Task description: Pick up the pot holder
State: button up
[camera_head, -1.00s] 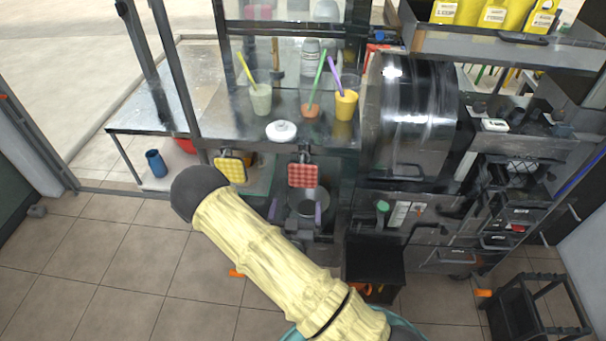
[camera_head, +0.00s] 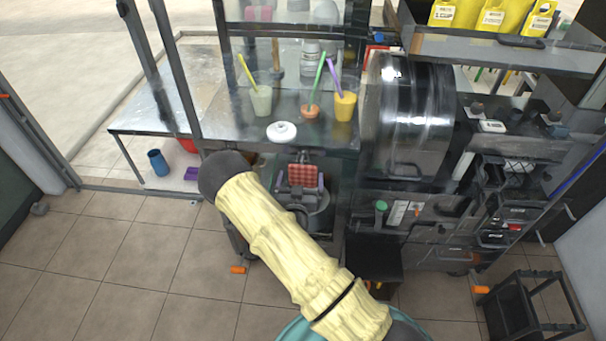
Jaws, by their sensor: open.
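The red checkered pot holder (camera_head: 303,175) hangs below the front edge of the metal counter, left of the big steel drum. My gripper (camera_head: 301,181) is open, with one purple-tipped finger at each side of the pot holder's lower part. The fingers look apart from its edges; I cannot tell the depth between them. A second, yellow checkered pot holder is hidden behind my pale yellow arm.
The counter (camera_head: 215,118) holds a pale green cup (camera_head: 262,98), a yellow cup (camera_head: 345,104), a small orange pot (camera_head: 310,111) and a white round lid (camera_head: 281,132). The steel drum (camera_head: 410,115) stands close on the right. Open tiled floor lies at left.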

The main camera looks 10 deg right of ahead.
aim_at(303, 174)
jog(key=p+x, duration=0.1)
jog(key=x, duration=0.3)
jog(key=shift+w+d+r+p, duration=0.2)
jog(key=shift+w+d+p, duration=0.1)
jog(key=shift+d+p, duration=0.05)
jog(key=shift+w+f, duration=0.1)
jog(key=shift+w, duration=0.15)
jog(key=c, duration=0.8)
